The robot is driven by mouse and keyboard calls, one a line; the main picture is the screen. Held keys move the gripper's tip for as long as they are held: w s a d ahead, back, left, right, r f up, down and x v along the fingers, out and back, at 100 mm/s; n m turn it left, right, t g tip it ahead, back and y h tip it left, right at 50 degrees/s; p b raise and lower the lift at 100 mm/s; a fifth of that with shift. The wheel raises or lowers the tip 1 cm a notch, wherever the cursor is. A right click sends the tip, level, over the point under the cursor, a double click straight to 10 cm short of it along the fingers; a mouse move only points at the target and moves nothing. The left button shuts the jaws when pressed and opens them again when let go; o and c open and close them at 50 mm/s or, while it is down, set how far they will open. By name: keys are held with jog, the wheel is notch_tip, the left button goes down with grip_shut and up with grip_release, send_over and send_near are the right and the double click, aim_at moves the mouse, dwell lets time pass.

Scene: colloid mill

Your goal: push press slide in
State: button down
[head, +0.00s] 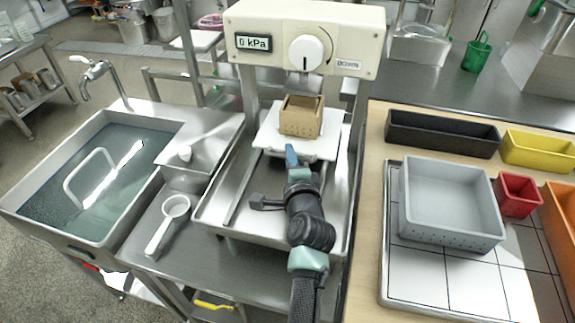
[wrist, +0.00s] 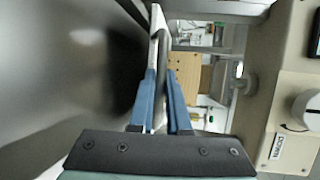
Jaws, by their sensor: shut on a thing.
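The press slide (head: 325,148) is a white plate on a metal track in the press frame. A brown box (head: 300,118) with small holes stands upright on it, below the press head (head: 300,35). My gripper (head: 291,152) is at the slide's front edge, its blue fingers shut on the slide's front part. In the wrist view my gripper (wrist: 163,85) has both fingers on either side of a pale and grey bar (wrist: 158,40). The box (wrist: 190,75) shows just beyond. The exact grip point is partly hidden by the fingers.
The press head has a dial (head: 306,52) and a display reading 0 kPa. A water-filled sink (head: 165,135) is at left, with a white ladle (head: 172,215) beside the track. At right, a grey bin (head: 450,200) and several coloured bins stand on a wooden table (head: 365,215).

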jog(key=shift+w+d+r, duration=0.1)
jog(key=shift+w+r, duration=0.05)
jog(key=shift+w, duration=0.05)
dwell(0.3)
jog(key=c, duration=1.2)
grip_release()
jog(key=shift+w, duration=0.1)
jog(key=shift+o, duration=0.2)
jog(key=shift+s, duration=0.35)
jog(key=p+v, duration=0.2)
jog(key=v, duration=1)
jog(key=shift+s+d, duration=0.1)
